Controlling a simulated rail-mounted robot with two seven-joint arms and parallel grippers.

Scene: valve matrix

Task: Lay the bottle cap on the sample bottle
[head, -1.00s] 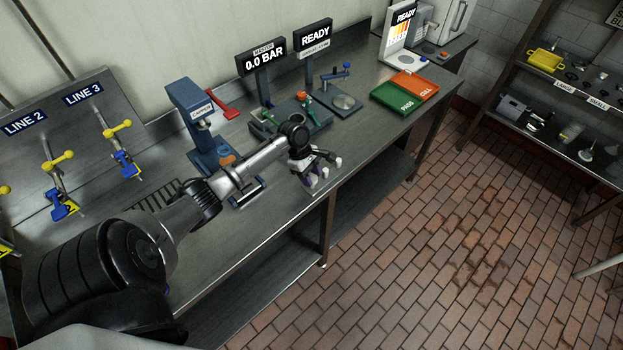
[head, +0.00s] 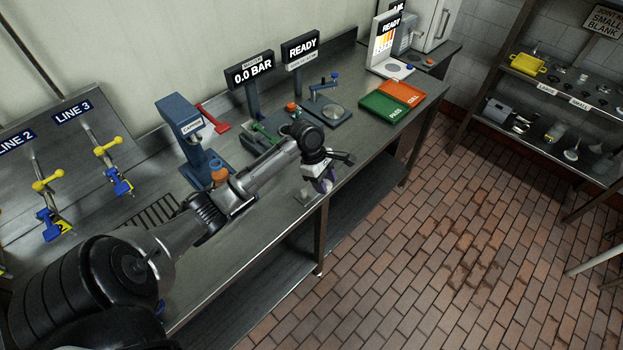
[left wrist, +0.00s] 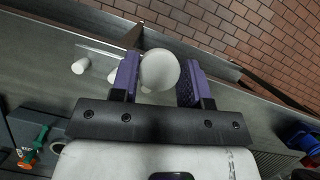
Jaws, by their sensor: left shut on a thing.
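My left gripper (head: 326,180) hangs over the front part of the steel bench. In the left wrist view its purple-padded fingers (left wrist: 160,82) are shut on a round white piece, which looks like the bottle cap (left wrist: 160,69). A small pale part shows just below that piece; I cannot tell whether it belongs to it. A small white cylinder (left wrist: 80,66) is on the bench beside the fingers, with another white piece partly hidden by a finger. I cannot tell which, if any, is the sample bottle. My right gripper is not in view.
A blue capper press (head: 185,130) stands behind my left arm. A fixture with a green handle (head: 266,134), a round-plate stand (head: 333,113) and green and orange trays (head: 385,107) are farther along the bench (head: 262,240). The front edge is near the gripper.

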